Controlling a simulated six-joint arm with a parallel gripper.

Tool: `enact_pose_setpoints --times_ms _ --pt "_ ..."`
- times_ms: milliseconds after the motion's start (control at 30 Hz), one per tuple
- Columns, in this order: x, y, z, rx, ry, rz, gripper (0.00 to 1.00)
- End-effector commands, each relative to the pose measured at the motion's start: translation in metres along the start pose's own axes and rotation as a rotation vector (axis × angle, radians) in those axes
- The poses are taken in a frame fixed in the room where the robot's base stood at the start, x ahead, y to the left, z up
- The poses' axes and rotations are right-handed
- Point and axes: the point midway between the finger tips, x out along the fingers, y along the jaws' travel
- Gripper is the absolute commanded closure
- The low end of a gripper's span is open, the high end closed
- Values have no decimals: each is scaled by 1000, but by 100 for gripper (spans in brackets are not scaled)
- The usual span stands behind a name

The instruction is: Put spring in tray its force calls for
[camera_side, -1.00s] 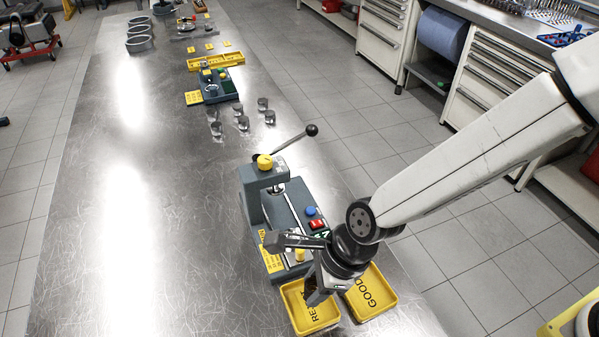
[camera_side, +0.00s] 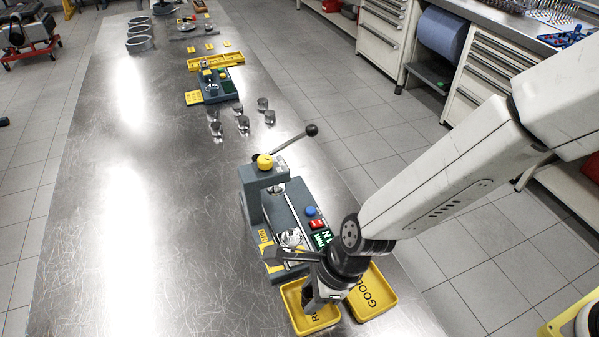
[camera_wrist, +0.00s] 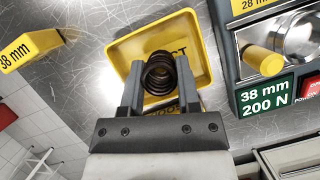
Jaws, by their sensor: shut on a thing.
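My gripper (camera_wrist: 160,92) is shut on a dark coil spring (camera_wrist: 159,75), held between the two fingers in the wrist view. The spring is over the yellow tray (camera_wrist: 120,50) whose visible letters end in "CT". I cannot tell whether it touches the tray floor. In the side view my gripper (camera_side: 314,300) is at the left yellow tray (camera_side: 292,292), marked "R…"; the spring is hidden there. The tray marked GOOD (camera_side: 388,292) is just right of it. The grey spring tester (camera_side: 262,210) stands behind; its green panel (camera_wrist: 265,97) reads "38 mm 200 N".
The tester's lever with a black knob (camera_side: 311,130) sticks out to the right. A yellow "38 mm" block (camera_wrist: 28,48) is left of the tray in the wrist view. Several metal parts (camera_side: 242,122) stand farther back. The bench's left side is bare.

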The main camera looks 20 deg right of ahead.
Motion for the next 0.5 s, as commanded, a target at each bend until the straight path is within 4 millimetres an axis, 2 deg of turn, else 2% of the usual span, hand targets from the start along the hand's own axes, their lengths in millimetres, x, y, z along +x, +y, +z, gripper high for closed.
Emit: enact_pose_setpoints --times_ms 100,133,233,500 --pt "3 0 -1 1 1 1 100" --pt "3 0 -1 0 0 1 55" --pt "3 0 -1 0 0 0 24" --pt "2 0 -1 0 0 0 23"
